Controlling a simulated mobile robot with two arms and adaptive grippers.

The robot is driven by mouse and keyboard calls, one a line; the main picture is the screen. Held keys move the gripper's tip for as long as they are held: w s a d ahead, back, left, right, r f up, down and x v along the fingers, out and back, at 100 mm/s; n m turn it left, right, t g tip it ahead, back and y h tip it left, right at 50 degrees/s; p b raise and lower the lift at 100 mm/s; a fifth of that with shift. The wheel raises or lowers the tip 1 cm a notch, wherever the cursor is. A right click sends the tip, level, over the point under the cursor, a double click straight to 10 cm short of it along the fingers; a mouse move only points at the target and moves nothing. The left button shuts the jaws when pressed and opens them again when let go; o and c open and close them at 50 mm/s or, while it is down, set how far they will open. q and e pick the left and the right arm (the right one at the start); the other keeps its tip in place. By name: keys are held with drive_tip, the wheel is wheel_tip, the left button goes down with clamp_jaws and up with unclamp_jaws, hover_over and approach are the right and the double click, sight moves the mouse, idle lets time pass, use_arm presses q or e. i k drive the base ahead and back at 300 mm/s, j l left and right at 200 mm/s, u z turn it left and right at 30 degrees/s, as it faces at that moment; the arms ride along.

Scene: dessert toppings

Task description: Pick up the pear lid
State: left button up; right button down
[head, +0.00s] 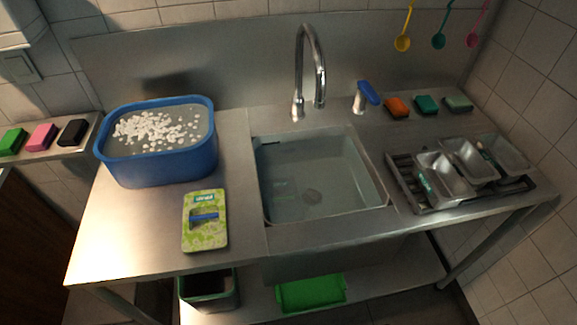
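A flat green patterned lid (206,239) with a blue bar handle (204,217) and a small label lies on the steel counter, left of the sink. It looks like the pear lid, but its label is too small to read. It lies in front of the blue tub and apart from it. Neither of my grippers shows in the head view.
A blue tub (163,170) with white pieces in it stands behind the lid. The sink (318,190) and its tall faucet (320,85) are to the right. A dark rack (424,207) with metal containers is at far right. The counter's front left is clear.

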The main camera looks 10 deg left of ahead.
sight(204, 228)
drive_tip(key=u, duration=0.95)
drive_tip(key=j+z, duration=0.1)
